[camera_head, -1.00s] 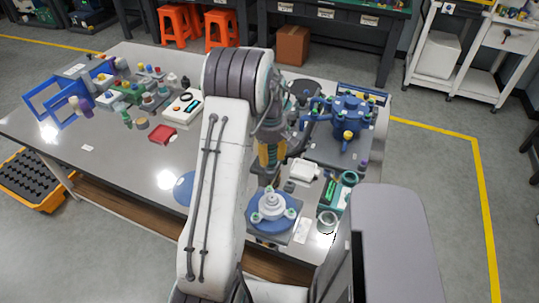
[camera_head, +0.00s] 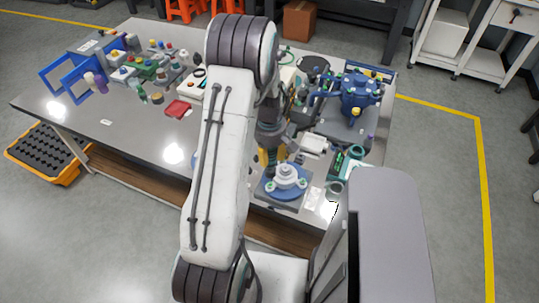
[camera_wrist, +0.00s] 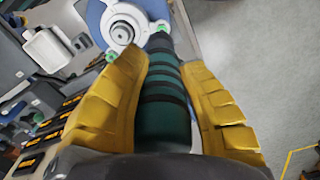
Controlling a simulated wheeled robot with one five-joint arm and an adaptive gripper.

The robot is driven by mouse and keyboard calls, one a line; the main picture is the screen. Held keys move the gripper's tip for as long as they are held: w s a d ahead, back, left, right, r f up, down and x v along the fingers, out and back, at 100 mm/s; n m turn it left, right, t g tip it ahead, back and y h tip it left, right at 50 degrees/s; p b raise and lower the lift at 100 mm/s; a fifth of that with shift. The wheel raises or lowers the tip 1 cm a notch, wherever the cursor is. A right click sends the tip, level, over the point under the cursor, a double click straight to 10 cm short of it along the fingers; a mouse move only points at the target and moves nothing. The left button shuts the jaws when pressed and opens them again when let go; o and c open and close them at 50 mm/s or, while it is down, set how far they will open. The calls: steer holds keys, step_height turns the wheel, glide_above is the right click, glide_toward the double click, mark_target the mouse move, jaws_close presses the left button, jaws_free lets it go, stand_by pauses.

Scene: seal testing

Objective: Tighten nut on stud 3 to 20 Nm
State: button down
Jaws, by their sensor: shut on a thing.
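The test fixture is a blue round flange (camera_head: 262,192) with a pale metal hub (camera_head: 287,174) and small green nuts, on a grey plate at the table's front. My gripper (camera_head: 272,160) is just behind and left of the hub. In the wrist view my yellow fingers (camera_wrist: 165,66) are shut around a dark green, black-banded cylindrical tool (camera_wrist: 163,115). The tool's far end points at a green nut (camera_wrist: 162,25) beside the hub; I cannot tell if they touch. Another green nut (camera_wrist: 112,56) sits at the flange's near edge. No stud numbers are readable.
A blue valve-like assembly (camera_head: 360,92) stands behind right. A white box (camera_head: 314,144), a green device (camera_head: 340,160) and a small cup (camera_head: 334,189) are close to the flange. A red tray (camera_head: 178,109) lies left. The left front tabletop is clear.

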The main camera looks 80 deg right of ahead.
mark_target(270, 169)
steer(key=shift+f+b, duration=1.4)
steer(key=shift+f, duration=0.9)
steer(key=shift+f+b, duration=0.95)
steer(key=shift+f, duration=0.05)
stand_by(0.7)
steer(key=shift+r, duration=0.25)
steer(key=shift+r+p, duration=1.55)
steer(key=shift+r, duration=0.75)
